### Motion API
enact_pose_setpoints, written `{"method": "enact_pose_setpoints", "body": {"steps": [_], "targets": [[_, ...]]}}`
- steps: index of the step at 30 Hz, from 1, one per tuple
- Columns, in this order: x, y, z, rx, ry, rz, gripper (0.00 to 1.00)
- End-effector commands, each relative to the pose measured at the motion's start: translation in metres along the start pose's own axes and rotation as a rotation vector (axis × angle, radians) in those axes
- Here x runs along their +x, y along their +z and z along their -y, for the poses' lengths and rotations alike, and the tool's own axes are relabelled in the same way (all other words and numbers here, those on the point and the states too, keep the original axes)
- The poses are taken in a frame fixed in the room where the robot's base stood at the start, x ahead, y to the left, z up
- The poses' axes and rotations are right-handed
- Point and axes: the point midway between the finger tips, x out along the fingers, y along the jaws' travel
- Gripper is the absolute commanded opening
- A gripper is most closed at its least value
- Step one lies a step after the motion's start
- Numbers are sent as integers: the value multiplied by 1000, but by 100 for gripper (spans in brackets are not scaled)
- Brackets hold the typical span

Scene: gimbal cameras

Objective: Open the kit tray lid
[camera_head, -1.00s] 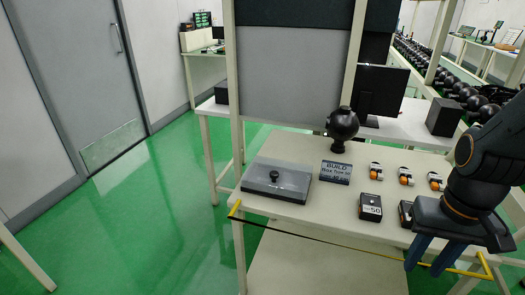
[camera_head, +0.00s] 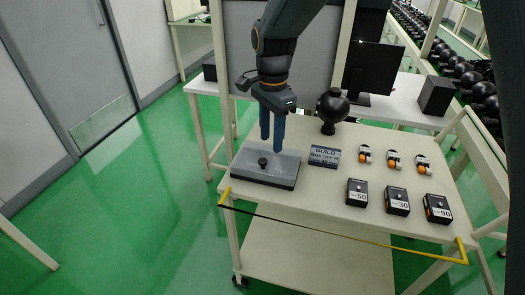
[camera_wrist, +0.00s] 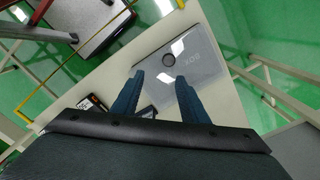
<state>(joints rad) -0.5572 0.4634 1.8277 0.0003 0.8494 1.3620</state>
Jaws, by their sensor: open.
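The kit tray (camera_head: 235,176) is a flat grey box at the left end of the table. Its translucent grey lid (camera_head: 285,168) is on it, with a round black knob (camera_head: 262,162) on top. My gripper (camera_head: 271,146) is open with two blue fingers pointing down near the lid's back edge in the picture. It holds nothing. The exact height of the fingertips above the lid is hard to tell.
A BUILD sign (camera_head: 325,156) stands right of the tray, with a black ball-shaped device (camera_head: 332,107) behind it. Black numbered boxes (camera_head: 357,192) and small orange-and-white parts (camera_head: 365,155) fill the table's right side. A yellow-ended bar (camera_head: 340,237) runs along the front edge.

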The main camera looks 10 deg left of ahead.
Motion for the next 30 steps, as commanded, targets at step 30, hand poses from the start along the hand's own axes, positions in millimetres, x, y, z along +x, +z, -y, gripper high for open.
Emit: {"method": "enact_pose_setpoints", "body": {"steps": [30], "targets": [[76, 16, 16, 59, 1, 0, 40]]}}
